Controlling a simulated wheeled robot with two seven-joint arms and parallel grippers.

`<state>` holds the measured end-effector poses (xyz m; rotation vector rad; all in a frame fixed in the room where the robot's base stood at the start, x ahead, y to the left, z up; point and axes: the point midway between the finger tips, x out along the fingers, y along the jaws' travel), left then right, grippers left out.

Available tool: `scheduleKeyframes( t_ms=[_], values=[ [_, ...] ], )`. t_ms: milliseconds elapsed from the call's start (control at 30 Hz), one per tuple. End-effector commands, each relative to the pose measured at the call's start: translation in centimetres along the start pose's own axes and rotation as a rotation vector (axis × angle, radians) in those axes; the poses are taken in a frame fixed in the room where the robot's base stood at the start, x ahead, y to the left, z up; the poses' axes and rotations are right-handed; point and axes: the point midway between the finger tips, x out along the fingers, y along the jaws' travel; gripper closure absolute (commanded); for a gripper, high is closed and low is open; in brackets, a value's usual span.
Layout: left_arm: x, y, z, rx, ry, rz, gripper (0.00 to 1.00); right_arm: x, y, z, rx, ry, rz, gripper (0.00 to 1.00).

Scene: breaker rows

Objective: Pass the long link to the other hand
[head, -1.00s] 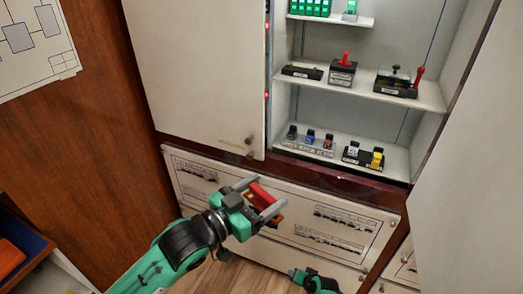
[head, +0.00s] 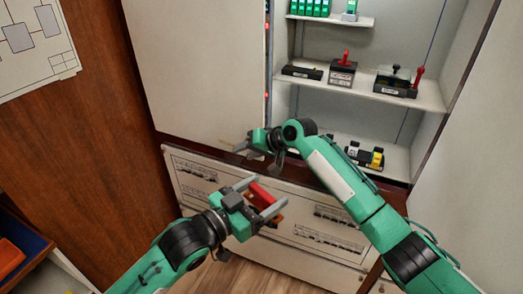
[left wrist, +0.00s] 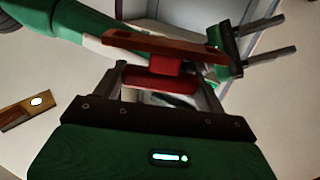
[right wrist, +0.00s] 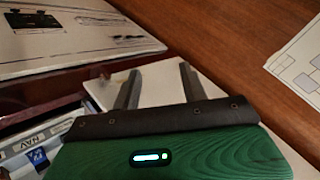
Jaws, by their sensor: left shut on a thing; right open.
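The long link is a red handle (head: 262,193) with an orange-brown bar (left wrist: 150,44). My left gripper (head: 260,195) is shut on the red handle and holds it in front of the lower cabinet panel. In the left wrist view the red handle (left wrist: 158,80) lies between the fingers, with the bar across beyond it. My right gripper (head: 246,148) is open and empty, just above and slightly left of the link in the head view, apart from it. In the left wrist view its fingers (left wrist: 288,34) point away from the link. The right wrist view shows nothing between its fingers (right wrist: 160,72).
The open cabinet has a middle shelf (head: 435,103) with switch blocks, including a red-handled one (head: 343,70). My right arm partly covers the bottom shelf. The lower panel (head: 185,185) carries printed diagrams. A closed white door (head: 195,70) stands behind the grippers. A blue-edged bin (head: 30,240) is at the left.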

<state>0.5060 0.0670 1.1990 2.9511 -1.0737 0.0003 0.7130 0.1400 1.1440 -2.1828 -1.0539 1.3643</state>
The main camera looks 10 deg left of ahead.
Motion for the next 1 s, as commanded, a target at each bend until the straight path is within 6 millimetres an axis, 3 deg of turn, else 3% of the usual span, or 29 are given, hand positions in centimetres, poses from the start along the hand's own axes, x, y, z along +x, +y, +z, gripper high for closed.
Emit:
scheduleKeyframes(
  t_ms=[33,200,400,633,800,1000],
  values=[
    [0.0,0.0,-0.1,0.0,0.001,0.0,0.55,-1.2,-2.0,-0.4,-0.042,-0.029,0.004,0.56],
    [0.0,0.0,-0.1,0.0,0.001,0.0,0.55,-4.6,-7.7,0.6,-0.163,-0.163,0.037,0.56],
    [0.0,0.0,-0.1,0.0,0.001,0.0,0.55,-8.9,-12.2,3.1,-0.299,-0.328,0.126,0.56],
    [0.0,0.0,-0.1,0.0,0.001,0.0,0.55,-14.2,-14.6,6.7,-0.431,-0.52,0.294,0.56],
    [0.0,0.0,0.0,0.0,0.001,0.0,0.55,-17.9,-14.9,8.9,-0.497,-0.639,0.431,0.56],
    [0.0,0.0,0.0,0.0,0.001,0.0,0.55,-20.6,-14.7,10.3,-0.532,-0.72,0.535,0.56]
  ],
)
